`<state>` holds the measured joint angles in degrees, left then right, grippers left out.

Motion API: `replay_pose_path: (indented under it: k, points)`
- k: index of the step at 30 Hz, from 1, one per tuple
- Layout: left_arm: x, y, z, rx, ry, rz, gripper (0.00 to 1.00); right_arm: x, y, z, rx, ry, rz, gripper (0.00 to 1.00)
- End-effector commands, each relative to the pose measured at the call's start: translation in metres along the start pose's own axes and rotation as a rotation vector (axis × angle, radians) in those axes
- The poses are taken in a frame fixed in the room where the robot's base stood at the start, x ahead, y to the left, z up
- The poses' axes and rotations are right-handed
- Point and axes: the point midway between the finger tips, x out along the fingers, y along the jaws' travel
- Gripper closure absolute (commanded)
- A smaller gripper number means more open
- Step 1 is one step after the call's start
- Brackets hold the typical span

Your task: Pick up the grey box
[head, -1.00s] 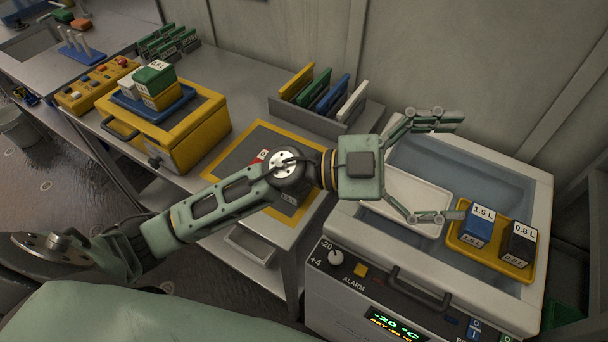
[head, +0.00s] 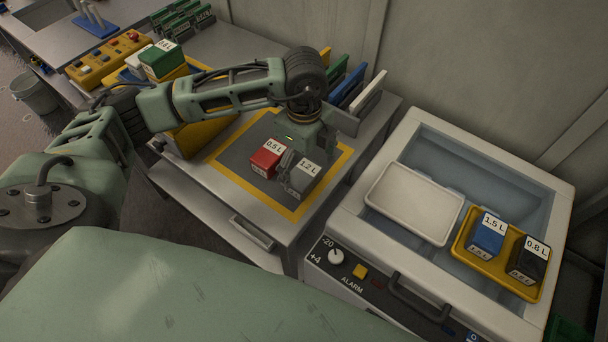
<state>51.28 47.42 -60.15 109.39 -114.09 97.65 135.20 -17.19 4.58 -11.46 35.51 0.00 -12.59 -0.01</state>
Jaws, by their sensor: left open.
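The grey box (head: 304,180), labelled 1.2 L, stands on the dark mat with a yellow border (head: 232,158) on the bench. The red box (head: 266,158), labelled 0.5 L, stands close to its left. My left gripper (head: 290,162) points down at the grey box, with a finger showing between the two boxes. It is open; its other finger is hidden behind the palm and the grey box. I cannot tell whether the finger touches the box. My right gripper is not in view.
A freezer (head: 386,165) stands at the right, with a white tray (head: 415,200) and a yellow tray (head: 476,262) holding blue and black boxes. Upright coloured panels (head: 348,85) stand behind the mat. A green box (head: 161,60) is stacked on the left.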

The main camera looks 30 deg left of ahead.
Motion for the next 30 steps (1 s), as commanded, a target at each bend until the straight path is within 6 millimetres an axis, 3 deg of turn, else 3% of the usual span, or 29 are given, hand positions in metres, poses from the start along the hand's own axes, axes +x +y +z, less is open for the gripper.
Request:
replay_pose_path:
  k: [6,9,19,30]
  points:
    - [0.028,0.000,0.003,0.001,0.002,0.004,0.08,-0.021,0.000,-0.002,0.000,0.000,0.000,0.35]
    - [0.042,-0.001,0.002,0.002,0.002,0.002,0.08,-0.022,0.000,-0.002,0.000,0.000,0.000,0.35]
    - [0.051,-0.001,0.002,0.003,0.004,-0.001,0.09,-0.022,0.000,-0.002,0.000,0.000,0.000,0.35]
    - [0.050,-0.001,0.002,0.003,0.004,-0.001,0.41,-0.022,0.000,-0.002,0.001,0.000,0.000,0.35]
